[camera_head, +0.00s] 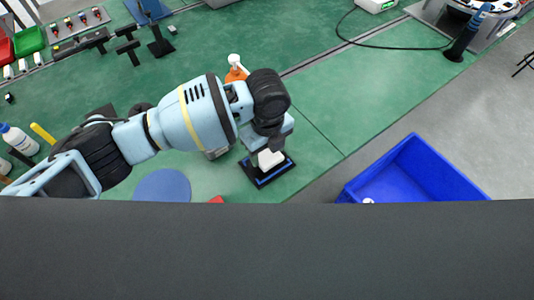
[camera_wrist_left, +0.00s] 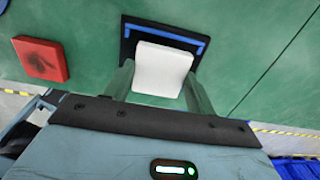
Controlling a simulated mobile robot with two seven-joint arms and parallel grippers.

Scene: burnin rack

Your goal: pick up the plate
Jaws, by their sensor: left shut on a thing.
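A white block-like piece (camera_head: 268,159) sits over a black square base (camera_head: 256,179) with blue edging, on the green mat; it also shows in the left wrist view (camera_wrist_left: 161,70). I cannot tell whether the white piece or the black base is the plate. My left gripper (camera_head: 267,148) reaches down from above. In the left wrist view its fingers (camera_wrist_left: 158,82) are shut on the two sides of the white piece. The black base shows beyond the piece; its near part is hidden. I cannot tell whether the piece touches the base. My right gripper is not in view.
A blue bin (camera_head: 413,172) stands to the right on the grey floor. A blue disc (camera_head: 162,187) lies left of the base, and an orange bottle (camera_head: 235,74) stands behind my arm. A red block (camera_wrist_left: 40,60) is left of the base. My dark front edge hides the near area.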

